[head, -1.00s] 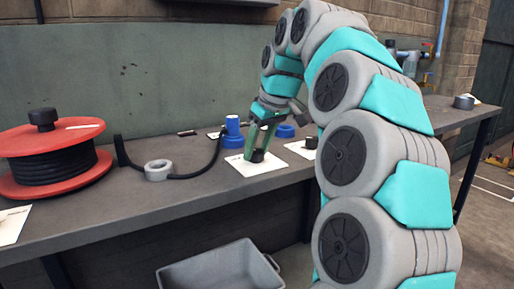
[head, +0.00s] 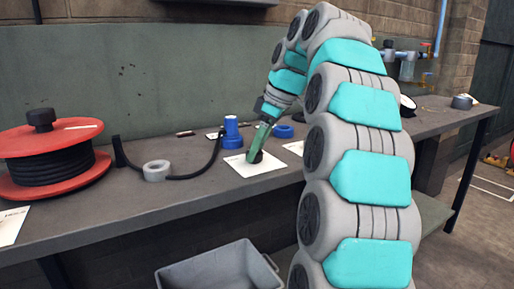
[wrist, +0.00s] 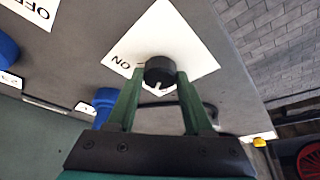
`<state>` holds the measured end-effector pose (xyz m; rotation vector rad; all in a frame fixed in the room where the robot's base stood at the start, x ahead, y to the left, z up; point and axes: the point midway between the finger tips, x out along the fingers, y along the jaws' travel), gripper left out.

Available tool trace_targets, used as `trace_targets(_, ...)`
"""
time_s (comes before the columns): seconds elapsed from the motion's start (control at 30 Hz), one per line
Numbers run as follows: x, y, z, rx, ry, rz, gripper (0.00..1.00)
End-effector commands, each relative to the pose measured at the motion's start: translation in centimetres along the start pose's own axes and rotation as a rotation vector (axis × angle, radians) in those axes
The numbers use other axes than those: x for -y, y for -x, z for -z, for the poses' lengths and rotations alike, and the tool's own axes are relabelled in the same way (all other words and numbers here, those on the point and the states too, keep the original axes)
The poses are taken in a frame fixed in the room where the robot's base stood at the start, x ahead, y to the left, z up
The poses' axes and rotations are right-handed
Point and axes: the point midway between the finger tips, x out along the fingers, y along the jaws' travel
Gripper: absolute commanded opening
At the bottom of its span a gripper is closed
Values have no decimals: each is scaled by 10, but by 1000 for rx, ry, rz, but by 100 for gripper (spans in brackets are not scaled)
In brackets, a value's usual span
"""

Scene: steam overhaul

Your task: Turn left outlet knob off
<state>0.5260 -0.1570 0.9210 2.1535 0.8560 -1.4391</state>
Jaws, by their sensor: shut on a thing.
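A black round knob (wrist: 160,72) with a white mark stands on a white plate (wrist: 190,45) in the wrist view. The word ON on the plate reads upside down, left of the knob. My gripper (wrist: 160,80) is shut on this knob, one green finger on each side. In the head view, my gripper (head: 258,150) reaches down to the knob (head: 255,157) on its white plate (head: 240,168) near the bench's front edge. A second white plate (head: 294,147) lies to the right, partly hidden by my arm. A plate marked OFF (wrist: 35,10) shows at the wrist view's top left.
Blue fittings (head: 231,126) stand behind the plate. A grey bin (head: 222,268) stands below.

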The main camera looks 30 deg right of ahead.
Motion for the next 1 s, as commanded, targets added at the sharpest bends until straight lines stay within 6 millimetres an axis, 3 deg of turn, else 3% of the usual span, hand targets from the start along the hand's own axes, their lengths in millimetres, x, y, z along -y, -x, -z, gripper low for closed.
trace_targets(0.47, 0, 0, 0, -1, 9, 4, 0)
trace_targets(0.5, 0, 0, 0, -1, 9, 4, 52)
trace_targets(0.77, 0, 0, 0, 0, 9, 4, 82)
trace_targets(1.0, 0, 0, 0, 0, 9, 4, 82)
